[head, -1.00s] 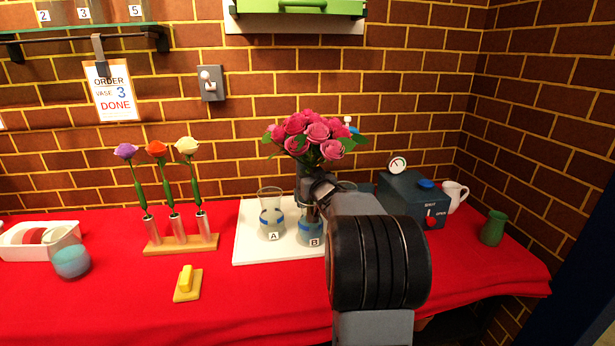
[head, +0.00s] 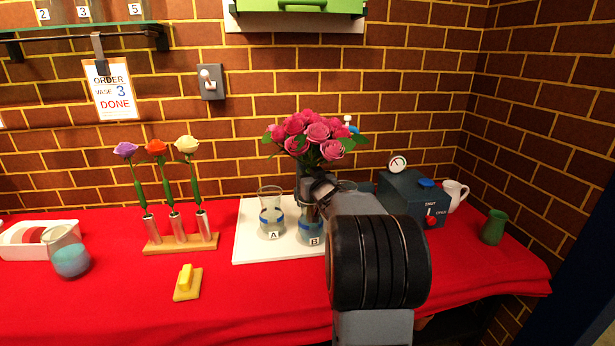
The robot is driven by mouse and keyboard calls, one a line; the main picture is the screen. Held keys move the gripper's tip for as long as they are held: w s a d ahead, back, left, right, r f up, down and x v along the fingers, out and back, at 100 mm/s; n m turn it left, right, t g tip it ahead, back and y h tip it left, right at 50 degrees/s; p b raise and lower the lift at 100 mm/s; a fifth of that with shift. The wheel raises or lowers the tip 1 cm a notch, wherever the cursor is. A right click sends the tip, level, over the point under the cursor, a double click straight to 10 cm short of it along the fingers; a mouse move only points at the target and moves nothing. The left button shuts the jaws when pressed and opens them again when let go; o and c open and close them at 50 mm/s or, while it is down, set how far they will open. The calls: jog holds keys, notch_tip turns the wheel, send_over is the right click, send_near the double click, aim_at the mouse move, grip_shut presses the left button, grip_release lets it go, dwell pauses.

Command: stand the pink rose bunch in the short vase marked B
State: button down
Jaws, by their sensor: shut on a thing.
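The pink rose bunch (head: 312,136) stands upright above the short vase marked B (head: 309,240), with its blooms well above the rim. My gripper (head: 309,190) is shut on the bunch below the blooms, at about the height of the vase's rim. The wrist hides the stems' lower part, so I cannot tell how deep they reach into vase B. Vase B is glass with a blue band and stands on a white board (head: 262,253).
Vase A (head: 271,217) stands close to the left of vase B. A wooden stand (head: 182,244) with three single flowers is further left. A dark box with a gauge (head: 404,199) is to the right. A green cup (head: 493,228) stands far right.

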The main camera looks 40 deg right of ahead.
jog(key=shift+f+b, duration=0.3)
jog(key=shift+f, duration=0.05)
dwell(0.3)
jog(key=c, duration=0.8)
grip_release()
jog(key=shift+s, duration=0.1)
